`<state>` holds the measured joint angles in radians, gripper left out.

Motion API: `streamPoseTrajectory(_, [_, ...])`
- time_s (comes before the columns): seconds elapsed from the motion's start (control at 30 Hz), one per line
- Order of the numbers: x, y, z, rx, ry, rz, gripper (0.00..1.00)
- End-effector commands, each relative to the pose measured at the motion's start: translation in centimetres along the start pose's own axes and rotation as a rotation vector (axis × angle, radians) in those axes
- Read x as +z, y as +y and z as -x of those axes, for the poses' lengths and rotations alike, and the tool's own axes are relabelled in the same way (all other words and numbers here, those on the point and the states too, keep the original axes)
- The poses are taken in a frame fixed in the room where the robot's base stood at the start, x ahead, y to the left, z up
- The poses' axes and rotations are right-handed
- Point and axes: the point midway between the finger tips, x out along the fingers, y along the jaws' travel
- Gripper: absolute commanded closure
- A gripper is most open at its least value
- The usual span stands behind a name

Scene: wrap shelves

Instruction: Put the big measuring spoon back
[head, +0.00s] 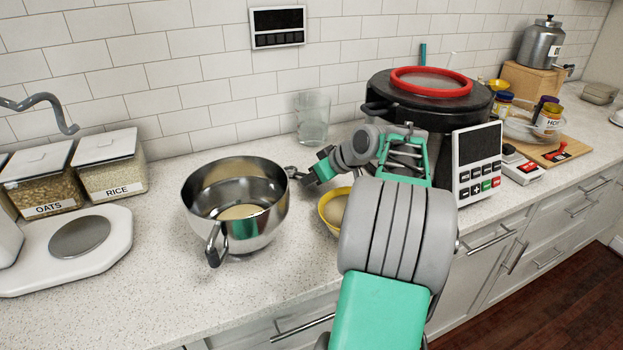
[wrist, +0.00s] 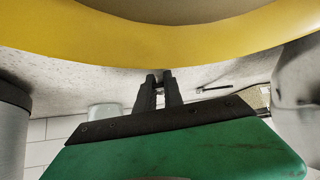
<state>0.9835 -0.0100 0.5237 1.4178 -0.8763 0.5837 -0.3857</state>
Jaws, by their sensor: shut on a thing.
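My gripper (head: 303,172) is to the right of the steel pot, over the counter, with its fingers pointing left. In the wrist view its dark fingers (wrist: 158,84) are close together on a thin thing too small to identify. I cannot make out the big measuring spoon for certain in either view. A yellow bowl (head: 327,221) stands on the counter below my wrist, partly hidden by my arm. A yellow rim (wrist: 160,42) fills the top of the wrist view, close to the camera.
The steel pot (head: 208,196) stands close to the fingers, its handle (head: 214,246) towards the front. A clear glass (head: 312,118) is by the wall. A scale (head: 110,245) and jars of oats and rice are at left. A black appliance with a red-rimmed sieve (head: 432,80) is at right.

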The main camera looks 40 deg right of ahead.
Motion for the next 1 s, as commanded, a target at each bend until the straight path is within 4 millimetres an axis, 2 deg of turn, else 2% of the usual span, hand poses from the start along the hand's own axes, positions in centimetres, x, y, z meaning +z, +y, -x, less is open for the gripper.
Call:
streamPoseTrajectory(0.33, [0.4,0.0,-0.3,0.001,0.001,0.001,1.00])
streamPoseTrajectory(0.37, [0.2,0.0,-0.2,0.001,0.001,0.001,0.86])
streamPoseTrajectory(0.6, [0.2,0.0,-0.2,0.001,0.001,0.001,0.66])
streamPoseTrajectory(0.87, [0.0,0.0,0.0,0.001,0.001,0.001,0.66])
streamPoseTrajectory(1.0, [-0.1,0.1,1.6,0.005,0.003,0.000,0.66])
